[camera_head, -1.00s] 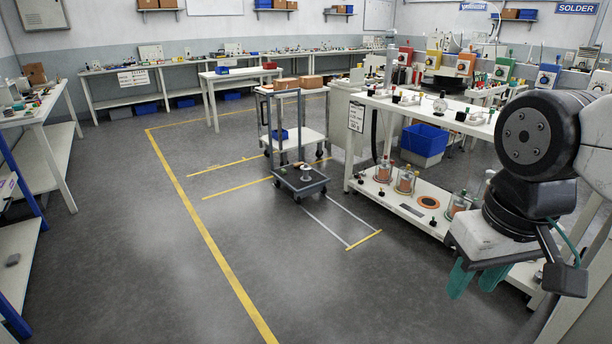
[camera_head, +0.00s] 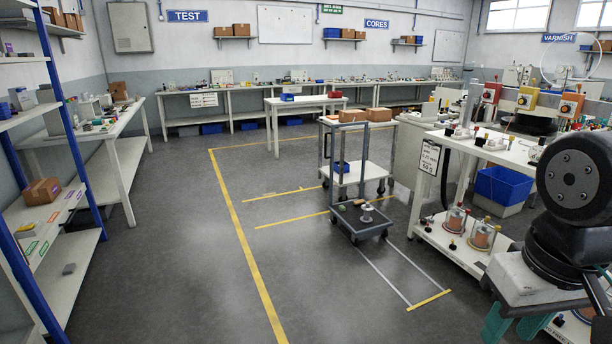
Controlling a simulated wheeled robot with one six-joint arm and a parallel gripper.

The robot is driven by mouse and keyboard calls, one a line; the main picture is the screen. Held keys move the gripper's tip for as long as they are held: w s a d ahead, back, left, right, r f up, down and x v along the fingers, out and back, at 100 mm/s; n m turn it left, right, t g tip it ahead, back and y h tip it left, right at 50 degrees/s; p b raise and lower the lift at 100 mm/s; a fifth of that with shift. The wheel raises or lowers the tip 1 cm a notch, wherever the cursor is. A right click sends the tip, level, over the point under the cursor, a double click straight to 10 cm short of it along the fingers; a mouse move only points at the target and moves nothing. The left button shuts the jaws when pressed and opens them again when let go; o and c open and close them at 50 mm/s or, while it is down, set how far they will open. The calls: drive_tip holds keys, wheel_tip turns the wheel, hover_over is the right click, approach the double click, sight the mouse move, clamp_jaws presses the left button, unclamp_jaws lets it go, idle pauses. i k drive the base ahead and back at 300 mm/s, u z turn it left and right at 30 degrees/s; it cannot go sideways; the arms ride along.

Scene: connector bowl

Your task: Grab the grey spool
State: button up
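A small pale grey object that looks like a spool (camera_head: 367,214) stands on the low dark platform of a trolley (camera_head: 352,229) in the middle of the floor. It is too small to be sure of its shape. My gripper (camera_head: 514,331) is at the lower right, pointing down, far from the trolley. Its two green fingers are apart with nothing seen between them, though the tips run near the picture's bottom edge.
A white workbench (camera_head: 468,250) with jars on its lower shelf stands at right, close to my arm. A blue-posted shelf (camera_head: 75,215) with a cardboard box (camera_head: 42,191) is at left. The grey floor (camera_head: 180,270) between is clear, with yellow lines.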

sight(366, 219)
drive_tip(key=u, duration=0.15)
drive_tip(key=i, duration=4.1)
drive_tip(key=z, duration=0.5)
drive_tip(key=i, duration=0.9)
drive_tip(key=z, duration=0.25)
